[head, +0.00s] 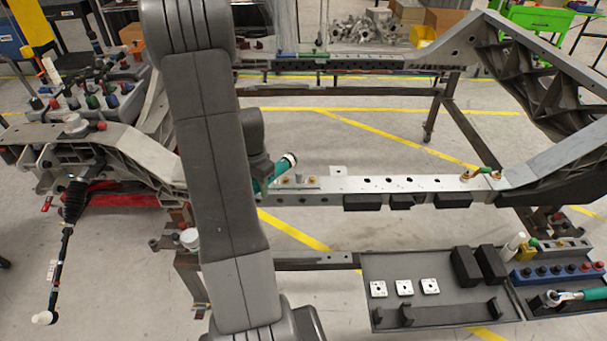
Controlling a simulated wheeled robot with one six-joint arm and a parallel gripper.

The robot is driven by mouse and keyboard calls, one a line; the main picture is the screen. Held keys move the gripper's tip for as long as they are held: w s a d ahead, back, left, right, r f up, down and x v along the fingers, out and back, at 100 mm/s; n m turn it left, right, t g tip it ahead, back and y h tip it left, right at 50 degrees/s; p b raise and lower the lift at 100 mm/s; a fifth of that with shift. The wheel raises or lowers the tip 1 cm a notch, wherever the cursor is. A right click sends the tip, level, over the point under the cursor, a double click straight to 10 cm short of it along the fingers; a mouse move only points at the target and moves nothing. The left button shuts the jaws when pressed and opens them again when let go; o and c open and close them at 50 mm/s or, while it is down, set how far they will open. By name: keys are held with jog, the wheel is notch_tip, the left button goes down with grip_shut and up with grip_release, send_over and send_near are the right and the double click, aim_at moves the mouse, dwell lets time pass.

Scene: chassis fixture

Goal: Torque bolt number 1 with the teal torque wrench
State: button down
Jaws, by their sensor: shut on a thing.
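The teal torque wrench (279,173) shows as a tilted teal handle with a pale end, just right of my arm over the near chassis rail (400,183). My gripper (259,168) is partly hidden behind my arm and is shut on the wrench. The wrench's head is hidden. Small bolt-like fittings (300,180) sit on the rail just right of the handle. Brass-coloured fittings (480,174) stand further right on the same rail. No bolt number can be read, so I cannot tell which is bolt number 1.
A grey tray (440,318) at lower right holds white square plates (404,288) and black blocks (466,267). Another teal-handled ratchet tool (575,295) lies on the tray to its right. A steering link (66,240) hangs at left. Open floor lies between the rails.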

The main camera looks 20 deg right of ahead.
jog(key=s+d+r+m+p, duration=0.2)
jog(key=s+d+r+m, duration=0.1)
jog(key=m, duration=0.7)
jog(key=s+d+r+m+p, duration=0.2)
jog(key=s+d+r+m, duration=0.2)
jog(key=d+m, duration=0.4)
jog(key=shift+s+m, duration=0.45)
jog(key=shift+m, duration=0.55)
